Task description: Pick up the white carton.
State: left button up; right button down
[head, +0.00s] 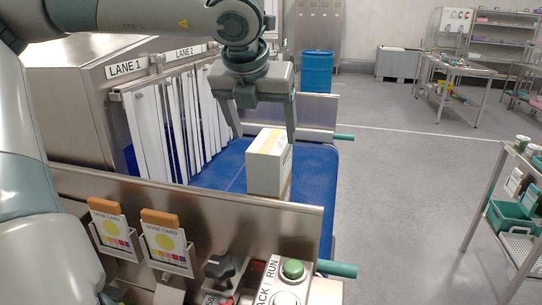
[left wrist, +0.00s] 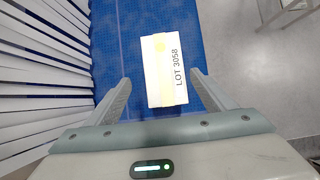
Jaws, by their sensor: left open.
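The white carton (head: 266,165) stands on the blue conveyor belt (head: 318,180) near the mouth of the tunnel. In the left wrist view the carton (left wrist: 167,70) shows the print LOT 3058 and lies ahead of and partly between the fingers. My left gripper (head: 264,135) is open and points down above the carton, one finger to each side. In the left wrist view the gripper (left wrist: 162,90) has clear gaps on both sides of the carton. Whether the fingertips reach below the carton's top is hard to tell. My right gripper is not in view.
White strip curtains (head: 180,125) hang at the tunnel openings left of the carton. A blue barrel (head: 317,71) stands behind.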

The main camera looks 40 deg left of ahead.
aim_at(268, 142)
pick_arm(q)
jog(key=shift+x, duration=1)
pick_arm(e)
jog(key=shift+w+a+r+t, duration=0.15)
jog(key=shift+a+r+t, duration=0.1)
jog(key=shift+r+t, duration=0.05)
pick_arm(q)
jog(key=shift+f, duration=0.1)
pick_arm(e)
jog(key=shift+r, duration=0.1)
pick_arm(q)
jog(key=shift+w+f+p, duration=0.25)
jog(key=shift+f+p, duration=0.2)
jog(key=shift+p, duration=0.15)
jog(key=shift+w+f, duration=0.2)
jog(key=shift+f, duration=0.1)
jog(key=shift+p+x, duration=0.7)
jog(key=shift+x, duration=0.45)
jog(key=shift+w+f, duration=0.2)
jog(key=shift+f, duration=0.3)
jog(key=shift+d, duration=0.1)
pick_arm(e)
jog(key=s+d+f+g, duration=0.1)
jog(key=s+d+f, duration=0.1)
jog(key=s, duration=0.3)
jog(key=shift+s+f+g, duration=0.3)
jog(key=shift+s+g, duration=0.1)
